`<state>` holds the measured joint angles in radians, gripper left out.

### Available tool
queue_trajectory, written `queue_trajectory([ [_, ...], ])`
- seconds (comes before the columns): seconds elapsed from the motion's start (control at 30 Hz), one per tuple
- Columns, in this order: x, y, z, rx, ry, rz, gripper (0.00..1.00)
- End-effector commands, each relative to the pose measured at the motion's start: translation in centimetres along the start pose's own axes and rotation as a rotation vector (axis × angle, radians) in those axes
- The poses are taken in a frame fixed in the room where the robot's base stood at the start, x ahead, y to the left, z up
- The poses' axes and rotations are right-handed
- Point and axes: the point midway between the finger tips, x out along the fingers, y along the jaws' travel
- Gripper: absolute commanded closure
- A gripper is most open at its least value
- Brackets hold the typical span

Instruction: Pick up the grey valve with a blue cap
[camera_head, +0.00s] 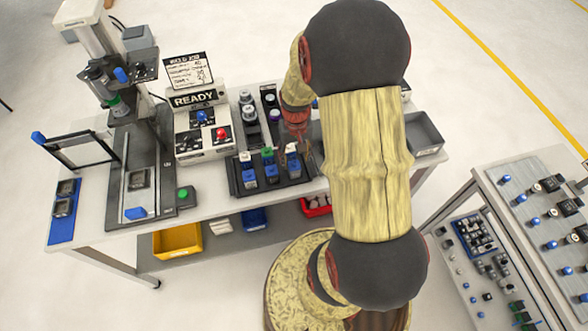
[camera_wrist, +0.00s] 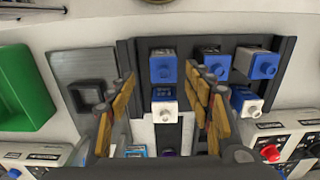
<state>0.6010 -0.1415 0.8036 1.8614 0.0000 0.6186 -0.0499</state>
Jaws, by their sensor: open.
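A grey valve with a blue cap (camera_wrist: 163,68) sits in a dark tray (camera_wrist: 142,48) in the wrist view. Just below it in that view is a blue piece with a white cap (camera_wrist: 163,107). My gripper (camera_wrist: 160,76) is open, with one finger on each side of this column and nothing visibly held. Similar grey and blue pieces stand to the right, at the middle (camera_wrist: 212,66) and at the right (camera_wrist: 257,64). In the head view my gripper (camera_head: 304,150) is over the right part of the tray (camera_head: 272,187), partly hidden by my arm.
A control box with a red button (camera_head: 221,133) stands left of the tray, and a press (camera_head: 118,105) farther left. Upright cylinders (camera_head: 248,112) stand behind the tray. A grey bin (camera_head: 424,134) is at the table's right end.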

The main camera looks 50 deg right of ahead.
Motion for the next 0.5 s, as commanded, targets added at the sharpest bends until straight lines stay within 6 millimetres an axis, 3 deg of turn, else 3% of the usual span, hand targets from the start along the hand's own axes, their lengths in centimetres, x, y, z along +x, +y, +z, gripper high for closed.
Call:
queue_trajectory([
  [0.33,4.2,-0.6,0.2,-0.001,-0.002,0.000,0.48],
  [0.5,5.1,-0.5,0.1,-0.001,0.001,0.000,0.48],
])
